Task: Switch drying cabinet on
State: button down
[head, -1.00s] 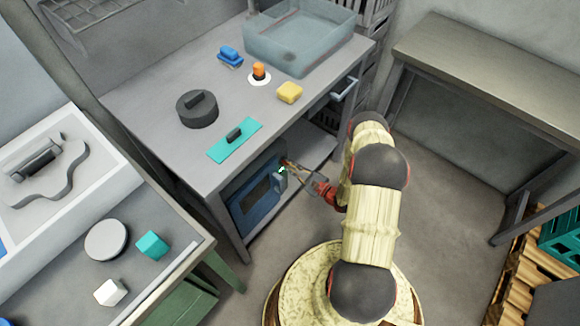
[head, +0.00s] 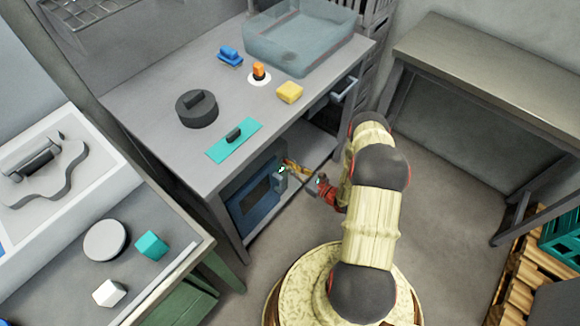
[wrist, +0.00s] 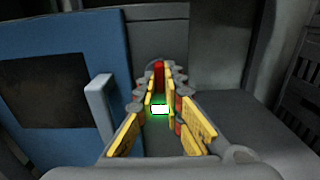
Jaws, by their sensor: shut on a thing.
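The drying cabinet (head: 254,197) is a blue box with a dark window, standing under the grey workbench. Its blue front and handle (wrist: 102,105) show at the left of the wrist view. A small lamp (wrist: 160,109) glows white-green and also shows in the head view (head: 283,170). My gripper (head: 291,166) is at the cabinet's right side. In the wrist view its yellow fingers (wrist: 160,78) are closed around a narrow red part (wrist: 159,74), which looks like a switch. The fingers hide most of that part, so its position cannot be told.
The workbench top (head: 160,130) is close above my gripper. It bears a teal plate (head: 234,141), a dark round weight (head: 196,108) and a clear bin (head: 300,40). A bench leg (head: 228,228) stands left of the cabinet. The floor (head: 440,200) right of my arm is clear.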

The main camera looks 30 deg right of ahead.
jog(key=shift+s+f, duration=0.1)
jog(key=c, duration=2)
grip_release()
jog(key=shift+o, duration=0.5)
jog(key=v, duration=1.2)
